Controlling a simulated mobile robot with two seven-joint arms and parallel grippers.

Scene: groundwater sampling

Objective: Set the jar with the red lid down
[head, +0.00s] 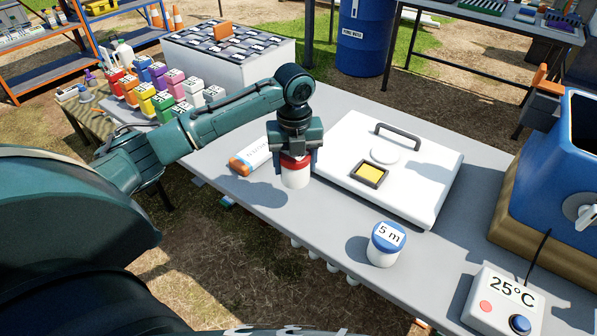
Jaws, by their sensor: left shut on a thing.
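The jar with the red lid (295,180) is white and upright. My left gripper (295,155) comes down from above and is shut on it around the red lid. The jar is over the grey table (260,212), near its front edge; I cannot tell whether its base touches the top. The gripper hides part of the lid. My right gripper does not show.
A white tube with an orange cap (250,160) lies just left of the jar. A white case (420,165) is to the right. A blue-lidded jar marked 5 m (385,245) and a 25°C box (503,303) stand further right. Colored bottles (145,103) stand back left.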

